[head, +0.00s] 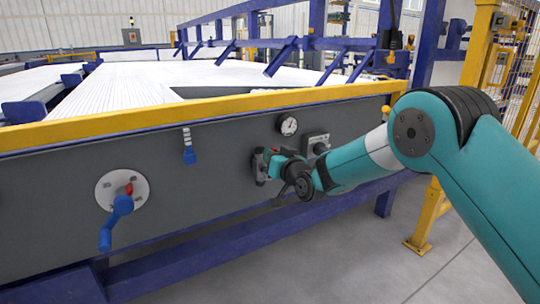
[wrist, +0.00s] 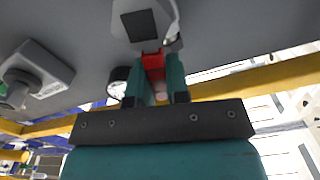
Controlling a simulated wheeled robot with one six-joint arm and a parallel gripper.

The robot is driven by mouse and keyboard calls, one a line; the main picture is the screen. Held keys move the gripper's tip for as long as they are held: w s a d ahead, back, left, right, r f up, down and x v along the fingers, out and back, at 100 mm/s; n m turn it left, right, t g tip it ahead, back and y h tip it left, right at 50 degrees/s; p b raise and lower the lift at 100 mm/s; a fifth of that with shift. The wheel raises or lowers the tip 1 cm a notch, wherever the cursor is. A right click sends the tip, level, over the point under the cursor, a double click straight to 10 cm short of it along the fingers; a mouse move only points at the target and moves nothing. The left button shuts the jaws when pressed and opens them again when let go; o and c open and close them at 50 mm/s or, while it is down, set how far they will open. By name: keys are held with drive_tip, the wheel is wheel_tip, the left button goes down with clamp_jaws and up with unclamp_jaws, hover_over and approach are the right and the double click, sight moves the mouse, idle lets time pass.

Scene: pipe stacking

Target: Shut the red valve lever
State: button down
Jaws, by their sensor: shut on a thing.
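My gripper (head: 275,163) is at the grey panel, right of its middle, just below a round gauge. In the wrist view its two teal fingers (wrist: 156,88) are shut on the red valve lever (wrist: 153,62), which lies between them. The lever reaches to a grey valve mount (wrist: 145,25) with a dark square face, fixed on the panel. In the head view only a small red bit of the lever (head: 274,150) shows above the fingers, and the mount (head: 258,165) shows at their left. The fingers hide most of the lever.
A gauge (head: 288,125) and a switch box (head: 316,146) are close to my gripper. A blue crank (head: 116,222) on a round plate sticks out at the left. A small blue handle (head: 189,154) hangs between. A yellow rail (head: 180,117) runs above the panel.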

drive_tip(key=w+d+f+m+p, duration=0.2)
drive_tip(key=f+m+p, duration=0.3)
drive_tip(key=m, duration=1)
drive_tip(key=shift+w+d+f+m, duration=0.25)
drive_tip(key=shift+d+m, duration=0.05)
drive_tip(key=shift+d, duration=0.55)
drive_tip(key=c, duration=1.1)
unclamp_jaws()
drive_tip(key=b+v, duration=0.5)
drive_tip(key=v, duration=1.2)
drive_tip(key=shift+s, duration=0.2)
